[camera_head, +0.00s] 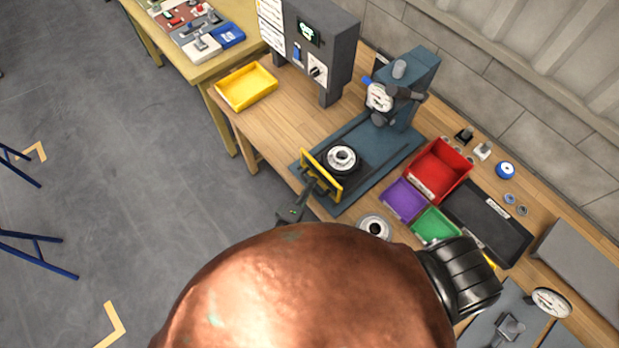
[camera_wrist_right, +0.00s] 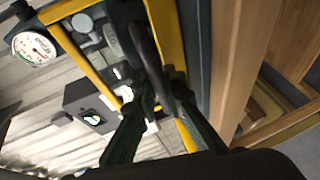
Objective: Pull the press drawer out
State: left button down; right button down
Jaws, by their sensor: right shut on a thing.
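The press (camera_head: 408,92) is a blue-grey column with a dial gauge, on a flat base (camera_head: 397,165) on the wooden bench. Its drawer has a yellow front panel (camera_head: 322,176) at the near left end of the base. A black round part with a white ring (camera_head: 342,158) sits right behind the panel. My right gripper (camera_head: 309,186) is at the panel's outer face, shut on the drawer's dark handle. In the right wrist view a dark bar, the handle (camera_wrist_right: 143,48), runs between the gripper's fingers (camera_wrist_right: 158,98), with yellow edges around. My left gripper is not in view.
A yellow tray (camera_head: 247,87) and a grey control box (camera_head: 309,45) stand left of the press. Red (camera_head: 440,168), purple (camera_head: 404,199) and green (camera_head: 436,225) bins are at its right. Another ringed part (camera_head: 375,226) lies near the front edge.

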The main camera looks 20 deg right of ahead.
jog(key=shift+s+a, duration=0.15)
jog(key=shift+a, duration=0.1)
jog(key=c, duration=2)
grip_release()
